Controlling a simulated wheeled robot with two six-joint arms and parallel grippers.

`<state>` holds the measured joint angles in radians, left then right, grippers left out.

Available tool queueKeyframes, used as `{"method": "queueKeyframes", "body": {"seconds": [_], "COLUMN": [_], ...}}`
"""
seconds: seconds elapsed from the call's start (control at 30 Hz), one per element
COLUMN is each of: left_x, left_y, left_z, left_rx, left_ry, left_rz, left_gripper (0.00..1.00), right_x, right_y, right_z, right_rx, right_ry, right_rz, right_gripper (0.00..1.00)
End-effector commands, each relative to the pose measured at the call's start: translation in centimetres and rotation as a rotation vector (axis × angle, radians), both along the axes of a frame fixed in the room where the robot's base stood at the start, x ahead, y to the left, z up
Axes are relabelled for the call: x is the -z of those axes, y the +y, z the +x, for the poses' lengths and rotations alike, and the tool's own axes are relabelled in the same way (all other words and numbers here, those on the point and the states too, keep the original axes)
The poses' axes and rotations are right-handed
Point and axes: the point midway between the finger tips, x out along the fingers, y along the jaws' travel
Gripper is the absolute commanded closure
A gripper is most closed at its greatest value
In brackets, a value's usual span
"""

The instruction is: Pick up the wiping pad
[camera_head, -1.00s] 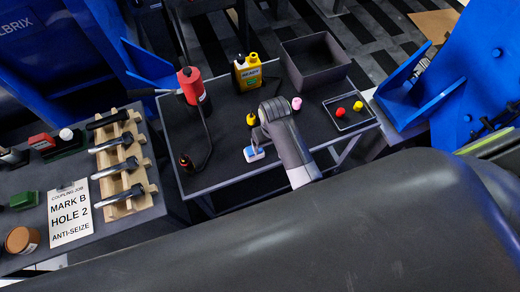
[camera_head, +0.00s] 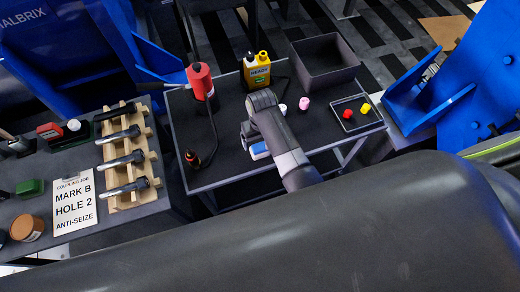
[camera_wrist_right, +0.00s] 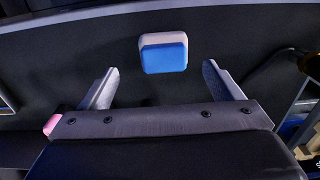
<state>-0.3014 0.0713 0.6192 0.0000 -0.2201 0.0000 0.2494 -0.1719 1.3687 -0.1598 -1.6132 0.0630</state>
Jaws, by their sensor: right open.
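The wiping pad (camera_head: 259,152) is a small block with a blue face and a pale layer. It lies on the dark top of the cart (camera_head: 230,168), near its front edge, partly hidden by my right arm in the head view. In the right wrist view the pad (camera_wrist_right: 164,56) lies just beyond the fingertips, roughly centred between them and apart from both. My right gripper (camera_wrist_right: 161,82) is open and empty; in the head view the right gripper (camera_head: 247,134) is beside the pad, its fingers hard to make out. My left gripper is not in view.
The cart also holds a red bottle (camera_head: 201,84) with a hose, a yellow bottle (camera_head: 257,72), an open grey bin (camera_head: 324,64), a pink cap (camera_head: 304,103) and a small tray (camera_head: 350,124). A side bench with a sign (camera_head: 74,203) stands left.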

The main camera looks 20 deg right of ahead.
Motion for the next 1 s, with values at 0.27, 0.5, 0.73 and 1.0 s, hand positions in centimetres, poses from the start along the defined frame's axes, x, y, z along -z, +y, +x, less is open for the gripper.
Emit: {"method": "queueKeyframes", "body": {"seconds": [0.27,0.5,0.73,1.0], "left_x": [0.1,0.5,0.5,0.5], "left_y": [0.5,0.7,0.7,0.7], "left_z": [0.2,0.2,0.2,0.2], "left_rx": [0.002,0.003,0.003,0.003], "left_ry": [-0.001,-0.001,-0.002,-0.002], "left_rz": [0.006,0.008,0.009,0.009], "left_gripper": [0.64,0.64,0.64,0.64], "right_x": [1.9,5.1,5.9,5.9], "right_y": [0.2,0.5,0.5,0.5], "right_z": [0.0,-0.1,-0.1,-0.1], "right_rx": [0.0,-0.001,0.001,0.001], "right_ry": [0.001,0.002,0.0,0.0], "right_rz": [0.0,-0.001,0.0,0.0], "right_gripper": [0.15,0.15,0.15,0.3]}}
